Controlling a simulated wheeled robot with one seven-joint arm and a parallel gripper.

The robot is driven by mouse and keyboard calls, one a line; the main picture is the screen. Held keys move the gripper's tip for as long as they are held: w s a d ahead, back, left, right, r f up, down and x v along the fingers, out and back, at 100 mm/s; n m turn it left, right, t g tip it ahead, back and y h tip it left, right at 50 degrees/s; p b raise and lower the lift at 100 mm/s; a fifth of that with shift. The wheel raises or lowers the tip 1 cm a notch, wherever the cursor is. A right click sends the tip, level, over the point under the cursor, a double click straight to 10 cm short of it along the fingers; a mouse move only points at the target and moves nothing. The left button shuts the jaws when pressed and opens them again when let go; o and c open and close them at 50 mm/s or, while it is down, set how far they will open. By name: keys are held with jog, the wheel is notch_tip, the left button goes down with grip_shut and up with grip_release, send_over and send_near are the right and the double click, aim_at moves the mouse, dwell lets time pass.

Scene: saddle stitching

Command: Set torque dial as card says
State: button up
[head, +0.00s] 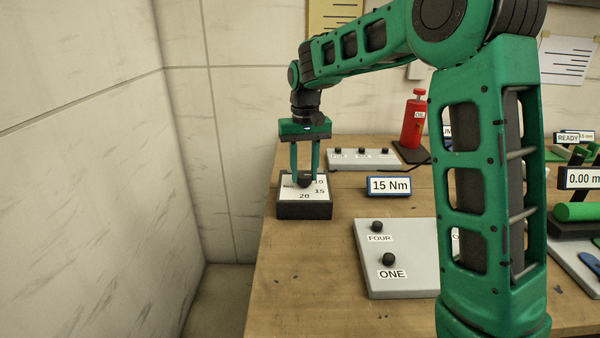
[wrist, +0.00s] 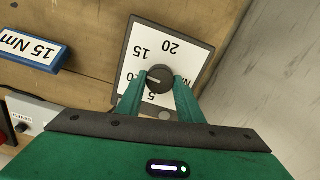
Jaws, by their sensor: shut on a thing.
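The torque dial is a dark box with a white face (head: 318,206) near the table's left edge in the head view; the face also shows in the wrist view (wrist: 190,55). It carries 15, 20 and other numbers, some partly hidden by the fingers. My gripper (head: 305,182) points down, its fingers shut on the black knob (wrist: 159,79) from both sides. A pale mark on the knob points left in the wrist view, roughly towards the half-hidden 10 and below the 15. The blue-framed card (head: 390,186) reads 15 Nm; it also shows in the wrist view (wrist: 33,50).
A grey panel (head: 400,276) with knobs labelled FOUR and ONE stands in front. Another grey panel (head: 364,160) and a red oil bottle (head: 412,125) are behind. A 0.00 display (head: 582,178) is at the right. A wall rises left of the table (head: 285,285).

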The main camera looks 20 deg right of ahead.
aim_at(303, 174)
jog(key=m, duration=0.4)
jog(key=shift+w+r+m, duration=0.1)
jog(key=shift+w+m, duration=0.05)
jog(key=shift+m, duration=0.25)
jog(key=shift+a, duration=0.1)
dwell(0.3)
jog(key=o, duration=1)
jog(key=shift+o, duration=0.3)
notch_tip(303, 174, up, 10)
jog(key=shift+r, duration=0.25)
